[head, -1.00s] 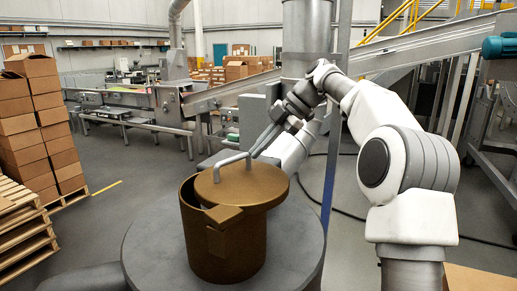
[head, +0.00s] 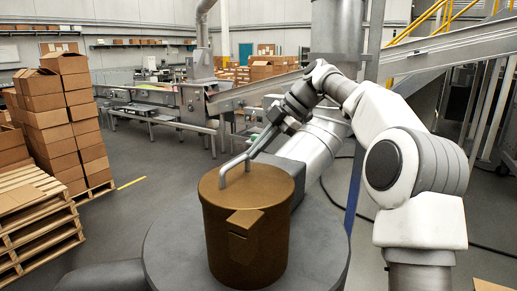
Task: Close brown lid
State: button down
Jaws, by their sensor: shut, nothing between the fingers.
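The brown lid (head: 265,183) lies level across the top of the brown drum (head: 275,245), with no gap showing at the rim. A grey bar handle (head: 236,163) rises from the lid's left side. A brown box-like latch or spout (head: 245,222) sits on the drum's front wall. My gripper (head: 252,152) is at the end of my arm, just above the lid beside the upper right end of the handle. Its fingers are shut with nothing visible between them; whether they touch the handle I cannot tell.
The drum stands on a round grey platform (head: 180,250). A large silver pipe (head: 315,146) lies close behind my gripper. Stacked cartons (head: 62,120) and wooden pallets (head: 35,210) stand at the left. Open floor (head: 150,165) lies between them and the drum.

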jog(key=p+v, duration=0.7)
jog(key=v, duration=1)
jog(key=s+a+f+m+t+h+b, duration=0.1)
jog(key=s+a+f+m+h+b, duration=0.35)
jog(key=s+a+m, duration=0.6)
jog(key=s+d+f+m+t+h+b, duration=0.1)
jog(key=s+d+f+m, duration=0.3)
jog(key=s+f+m, duration=0.3)
jog(key=s+d+f+m+t+h+b, duration=0.2)
jog(key=s+d+f+m, duration=0.2)
jog(key=s+f, duration=0.9)
jog(key=s+m, duration=0.3)
jog(key=shift+f, duration=0.4)
